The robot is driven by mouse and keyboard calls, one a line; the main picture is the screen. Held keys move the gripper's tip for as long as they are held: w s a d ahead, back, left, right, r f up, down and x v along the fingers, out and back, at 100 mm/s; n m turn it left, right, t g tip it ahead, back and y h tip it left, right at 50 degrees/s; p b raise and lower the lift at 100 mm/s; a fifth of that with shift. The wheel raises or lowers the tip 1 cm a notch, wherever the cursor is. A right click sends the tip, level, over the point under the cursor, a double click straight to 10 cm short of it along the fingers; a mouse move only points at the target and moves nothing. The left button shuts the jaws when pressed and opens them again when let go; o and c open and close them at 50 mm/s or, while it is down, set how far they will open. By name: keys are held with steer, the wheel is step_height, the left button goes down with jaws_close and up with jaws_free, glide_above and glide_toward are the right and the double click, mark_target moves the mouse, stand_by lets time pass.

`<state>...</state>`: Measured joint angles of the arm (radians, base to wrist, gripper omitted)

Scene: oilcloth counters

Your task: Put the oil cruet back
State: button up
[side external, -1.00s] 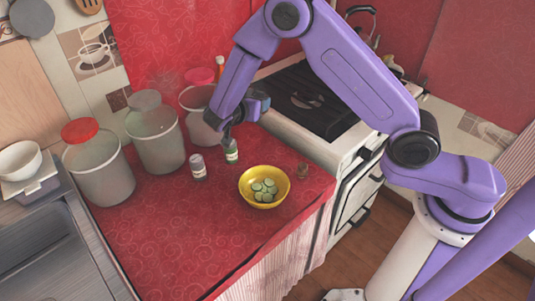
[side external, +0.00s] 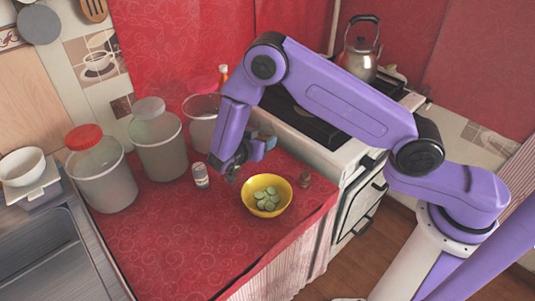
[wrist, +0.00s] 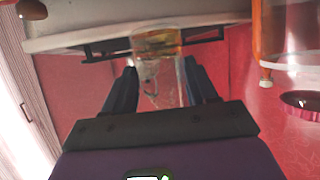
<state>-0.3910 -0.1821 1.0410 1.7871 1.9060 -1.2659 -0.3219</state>
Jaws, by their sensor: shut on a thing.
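In the wrist view my gripper (wrist: 161,88) is shut on the oil cruet (wrist: 158,70), a small clear glass vessel with amber oil in it. The cruet lies between the two dark fingers. In the side view my gripper (side external: 232,175) is low over the red counter, between a small white bottle and the yellow bowl. The cruet cannot be made out there behind the fingers. I cannot tell from these frames whether its base touches the counter.
The white bottle (side external: 200,176) stands just left of my gripper, and the yellow bowl (side external: 250,207) of green slices to its right. Large jars (side external: 103,180) line the back left. The counter's front left is clear.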

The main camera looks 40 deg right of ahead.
step_height(320, 180, down, 8)
steer(key=shift+r, duration=0.1)
steer(key=d, duration=0.1)
steer(key=w+d, duration=0.1)
steer(key=d, duration=0.1)
steer(key=shift+w+d, duration=0.1)
steer(key=shift+d, duration=0.1)
steer(key=shift+d+f, duration=0.2)
steer(key=shift+f, duration=0.2)
steer(key=shift+f, duration=0.2)
steer(key=o, duration=1.2)
steer(key=shift+c, duration=0.2)
steer(key=shift+a, duration=0.1)
steer(key=v, duration=1.7)
steer(key=shift+s, duration=0.3)
